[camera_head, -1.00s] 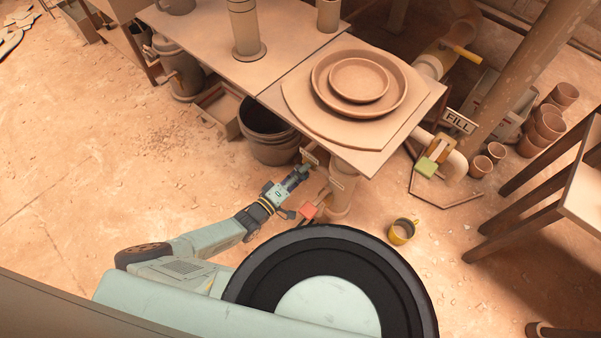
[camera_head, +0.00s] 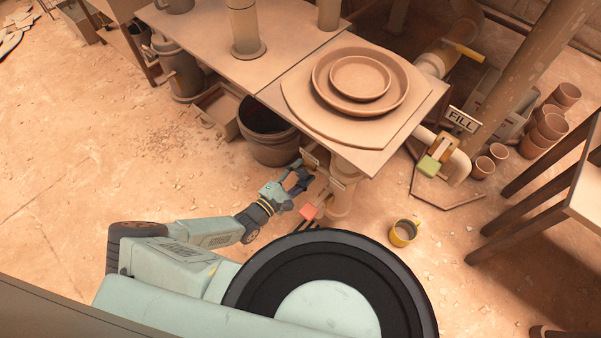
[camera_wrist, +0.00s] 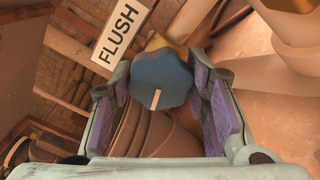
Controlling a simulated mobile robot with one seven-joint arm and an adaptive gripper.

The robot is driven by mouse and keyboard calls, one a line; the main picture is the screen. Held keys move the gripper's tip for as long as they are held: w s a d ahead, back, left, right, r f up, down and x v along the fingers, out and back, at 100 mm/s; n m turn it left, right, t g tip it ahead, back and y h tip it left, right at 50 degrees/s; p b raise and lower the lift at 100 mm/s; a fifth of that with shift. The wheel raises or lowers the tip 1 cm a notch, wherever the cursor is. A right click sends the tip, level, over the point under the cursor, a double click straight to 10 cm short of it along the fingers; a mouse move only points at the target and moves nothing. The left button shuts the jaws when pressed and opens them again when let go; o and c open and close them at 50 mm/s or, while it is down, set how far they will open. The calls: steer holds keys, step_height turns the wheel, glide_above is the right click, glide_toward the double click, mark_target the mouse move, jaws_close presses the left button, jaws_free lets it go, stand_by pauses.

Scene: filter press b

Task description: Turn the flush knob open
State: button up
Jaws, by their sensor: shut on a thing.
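The flush knob (camera_wrist: 161,79) is a blue, lobed knob with a pale pointer line, which points down and slightly left in the wrist view. It sits on a brass-coloured body beside a white FLUSH sign (camera_wrist: 120,35). My gripper (camera_wrist: 163,90) has its purple-padded fingers on either side of the knob and is shut on it. In the head view my gripper (camera_head: 298,179) reaches in low under the table corner, beside the pipe. The knob is hard to make out there.
A red-orange valve part (camera_head: 308,211) sits just right of my gripper. A dark bucket (camera_head: 268,135) stands behind it. A table (camera_head: 410,125) with round plates overhangs the area. A FILL sign (camera_head: 461,120) stands right.

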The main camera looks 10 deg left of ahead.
steer(key=n, duration=1.2)
steer(key=shift+n, duration=0.3)
stand_by(0.4)
steer(key=o, duration=1.2)
steer(key=shift+s, duration=0.1)
steer(key=v, duration=1.1)
steer(key=shift+s+a, duration=0.15)
steer(key=shift+s, duration=0.2)
